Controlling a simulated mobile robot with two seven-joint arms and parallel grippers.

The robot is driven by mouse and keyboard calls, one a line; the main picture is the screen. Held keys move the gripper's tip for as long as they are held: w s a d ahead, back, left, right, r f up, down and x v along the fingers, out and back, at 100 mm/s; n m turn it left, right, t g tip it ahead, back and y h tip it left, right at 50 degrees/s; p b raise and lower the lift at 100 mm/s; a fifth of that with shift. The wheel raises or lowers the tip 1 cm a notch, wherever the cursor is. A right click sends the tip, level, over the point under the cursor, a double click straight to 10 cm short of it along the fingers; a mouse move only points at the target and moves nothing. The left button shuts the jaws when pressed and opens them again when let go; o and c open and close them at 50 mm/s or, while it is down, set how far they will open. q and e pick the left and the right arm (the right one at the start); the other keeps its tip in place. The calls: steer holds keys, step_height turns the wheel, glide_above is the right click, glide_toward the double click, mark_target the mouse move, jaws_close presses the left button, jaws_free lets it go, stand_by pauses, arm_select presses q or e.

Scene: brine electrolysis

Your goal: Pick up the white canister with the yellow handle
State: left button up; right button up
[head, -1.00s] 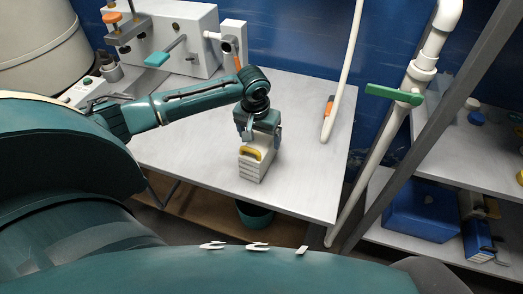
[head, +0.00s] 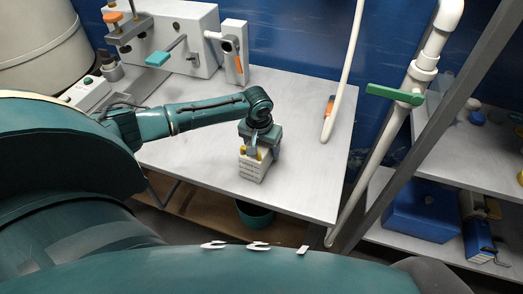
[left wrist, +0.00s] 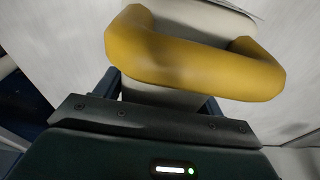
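The white canister (head: 251,171) with ribbed sides stands upright near the front of the grey table. Its yellow handle (left wrist: 195,58) fills the upper middle of the left wrist view, with the pale canister body (left wrist: 160,95) below it. My left gripper (head: 257,149) comes down over the canister's top and hides part of the handle in the head view. In the left wrist view its dark fingers (left wrist: 163,92) stand apart, one on each side of the pale body, and look open. Whether they touch the canister is not clear. My right gripper is not in view.
The table (head: 305,110) is clear around the canister. An orange-and-grey tool (head: 328,118) lies at the right beside a white pipe. A white box (head: 185,45) with a teal lever stands at the back. A shelf with a blue bin (head: 422,212) is at right.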

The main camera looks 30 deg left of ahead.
arm_select(q)
steer(key=c, duration=0.8)
steer(key=shift+r, duration=0.15)
